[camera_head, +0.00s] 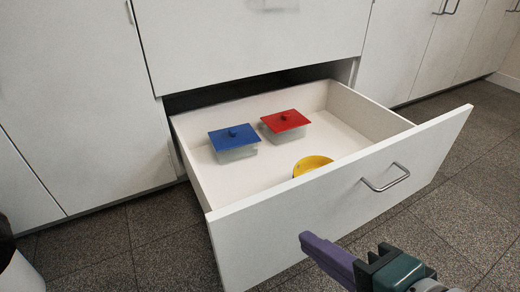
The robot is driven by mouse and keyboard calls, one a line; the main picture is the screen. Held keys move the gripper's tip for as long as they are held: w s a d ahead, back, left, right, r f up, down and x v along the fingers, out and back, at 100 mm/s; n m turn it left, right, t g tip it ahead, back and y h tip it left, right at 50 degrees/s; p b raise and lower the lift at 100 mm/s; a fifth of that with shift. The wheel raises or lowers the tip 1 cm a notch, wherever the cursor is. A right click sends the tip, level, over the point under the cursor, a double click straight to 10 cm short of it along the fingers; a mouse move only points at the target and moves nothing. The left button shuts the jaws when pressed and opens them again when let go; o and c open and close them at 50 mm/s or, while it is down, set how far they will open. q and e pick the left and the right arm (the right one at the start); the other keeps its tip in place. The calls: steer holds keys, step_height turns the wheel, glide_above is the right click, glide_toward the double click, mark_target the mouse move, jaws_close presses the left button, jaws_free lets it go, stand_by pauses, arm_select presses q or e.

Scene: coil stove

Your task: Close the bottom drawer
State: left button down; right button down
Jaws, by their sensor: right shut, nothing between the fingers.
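The bottom drawer (245,252) is pulled out from the white cabinet, and its inside is in plain view. Its front panel carries a metal bar handle (386,178) on the right half. My right gripper (307,240), with purple fingers, is shut and empty. In the picture it shows in front of the lower part of the drawer front, below and left of the handle. I cannot tell whether it touches the panel. My left gripper is not in view.
In the drawer lie a blue-lidded container (234,140), a red-lidded container (285,123) and a yellow round dish (312,164), partly hidden by the drawer front. A shut drawer (250,45) is above. Dark tiled floor (150,240) is clear around it.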

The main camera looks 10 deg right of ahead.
mark_target(267, 202)
steer(key=b+x, duration=0.1)
steer(key=x, duration=0.2)
steer(key=r+b+x, duration=0.1)
steer(key=b+x, duration=0.1)
steer(key=x, duration=0.1)
steer(key=b+x, duration=0.2)
steer(key=x, duration=0.1)
steer(key=shift+w+a+r, duration=0.1)
steer(key=shift+w+r, duration=0.1)
steer(key=shift+w, duration=0.15)
steer(key=shift+w+a+r+b, duration=0.15)
steer(key=shift+w+b, duration=0.2)
